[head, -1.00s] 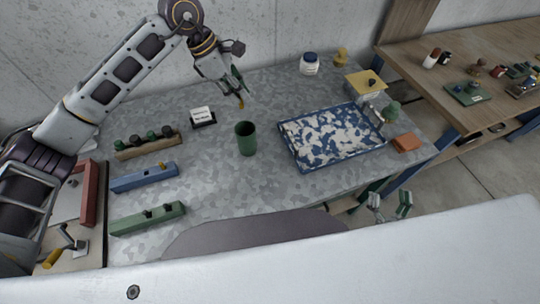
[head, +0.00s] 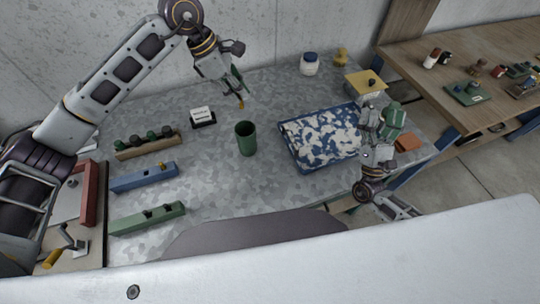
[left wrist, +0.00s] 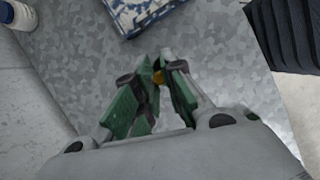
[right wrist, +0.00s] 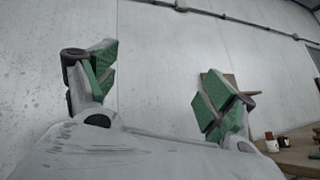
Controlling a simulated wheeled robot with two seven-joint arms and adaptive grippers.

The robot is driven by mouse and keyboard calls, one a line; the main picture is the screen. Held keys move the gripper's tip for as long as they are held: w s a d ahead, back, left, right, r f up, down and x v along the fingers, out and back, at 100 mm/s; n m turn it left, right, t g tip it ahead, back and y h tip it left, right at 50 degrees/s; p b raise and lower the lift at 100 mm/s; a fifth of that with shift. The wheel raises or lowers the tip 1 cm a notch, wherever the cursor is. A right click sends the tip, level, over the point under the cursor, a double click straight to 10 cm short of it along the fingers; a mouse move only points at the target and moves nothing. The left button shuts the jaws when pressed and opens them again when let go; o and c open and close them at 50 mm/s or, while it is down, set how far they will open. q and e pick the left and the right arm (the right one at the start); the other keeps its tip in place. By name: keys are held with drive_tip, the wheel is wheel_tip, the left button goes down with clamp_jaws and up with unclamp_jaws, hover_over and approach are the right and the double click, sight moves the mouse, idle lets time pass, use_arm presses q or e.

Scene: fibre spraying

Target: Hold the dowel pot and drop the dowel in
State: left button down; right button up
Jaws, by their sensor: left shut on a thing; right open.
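The dowel pot is a green upright cup (head: 246,140) near the middle of the grey table in the head view. My left gripper (head: 239,100) is above the table, behind and slightly left of the pot, and apart from it. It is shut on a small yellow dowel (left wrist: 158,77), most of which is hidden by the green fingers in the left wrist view. My right gripper (head: 385,119) is open and empty at the table's right side, far from the pot. Its spread green fingers show in the right wrist view (right wrist: 158,88) against the wall.
A blue-and-white speckled tray (head: 300,165) lies right of the pot. Green (head: 148,218), blue (head: 145,178) and wooden (head: 148,148) blocks lie left. A small card holder (head: 203,117), a white jar (head: 310,66) and a yellow-lidded box (head: 366,84) stand behind. Table around the pot is clear.

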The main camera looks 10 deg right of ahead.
drive_tip(key=w+a+f+n+g+y, duration=0.25)
drive_tip(key=w+a+f+y, duration=0.2)
drive_tip(key=a, duration=0.25)
drive_tip(key=n+g+y, duration=1)
drive_tip(key=n+y, duration=0.2)
drive_tip(key=n, duration=0.1)
approach(251, 140)
drive_tip(key=shift+w+a+f+m, duration=0.15)
drive_tip(key=shift+w+f+m, duration=0.15)
drive_tip(key=shift+w, duration=0.35)
drive_tip(key=shift+w, duration=0.1)
drive_tip(key=shift+r+x, duration=0.2)
drive_tip(key=shift+x, duration=5.7)
drive_tip(key=shift+a, duration=0.1)
